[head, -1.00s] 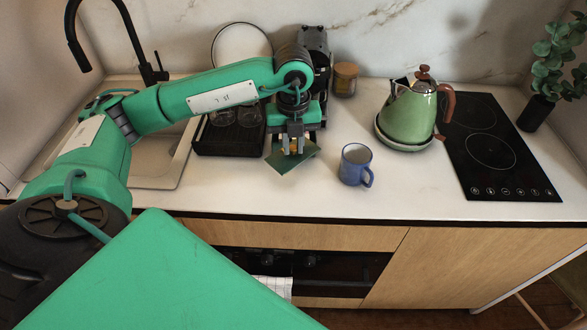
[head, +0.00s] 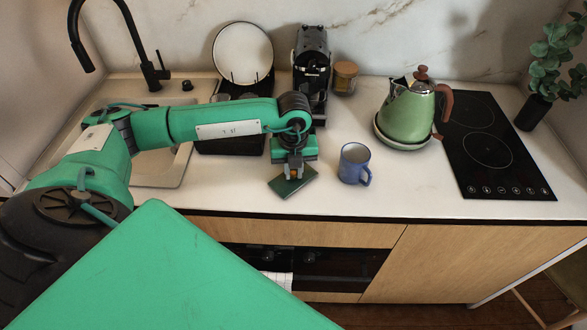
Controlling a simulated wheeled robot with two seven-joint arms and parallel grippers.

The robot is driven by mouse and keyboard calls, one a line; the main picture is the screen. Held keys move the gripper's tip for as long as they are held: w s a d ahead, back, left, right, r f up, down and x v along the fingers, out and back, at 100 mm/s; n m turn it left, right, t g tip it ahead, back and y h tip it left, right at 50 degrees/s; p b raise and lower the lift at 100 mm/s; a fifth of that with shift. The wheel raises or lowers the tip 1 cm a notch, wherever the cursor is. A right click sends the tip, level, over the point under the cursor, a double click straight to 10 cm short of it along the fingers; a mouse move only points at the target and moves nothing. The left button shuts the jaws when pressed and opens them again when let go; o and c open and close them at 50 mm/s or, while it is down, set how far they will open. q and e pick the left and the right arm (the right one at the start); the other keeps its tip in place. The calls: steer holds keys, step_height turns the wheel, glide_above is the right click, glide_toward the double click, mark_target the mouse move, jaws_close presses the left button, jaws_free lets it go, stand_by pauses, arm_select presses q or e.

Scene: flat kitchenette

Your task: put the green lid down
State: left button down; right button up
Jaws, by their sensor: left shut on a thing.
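The green lid (head: 293,184) is a flat dark green square piece near the front edge of the white counter. My left gripper (head: 293,172) points down and is shut on the lid from above. The lid looks close to the counter top, but I cannot tell whether it touches it. My right gripper does not show.
A blue mug (head: 354,165) stands just right of the lid. A green kettle (head: 408,112) sits on a plate beside the black hob (head: 495,150). A coffee machine (head: 311,72) and a jar (head: 345,77) stand behind. The counter front edge is close.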

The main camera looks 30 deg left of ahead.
mark_target(294, 173)
arm_select(q)
steer(key=shift+f, duration=0.25)
steer(key=c, duration=1.3)
jaws_free()
steer(key=shift+r, duration=0.1)
steer(key=shift+r, duration=0.3)
step_height(294, 173, up, 12)
steer(key=b, duration=0.3)
steer(key=shift+f, duration=0.1)
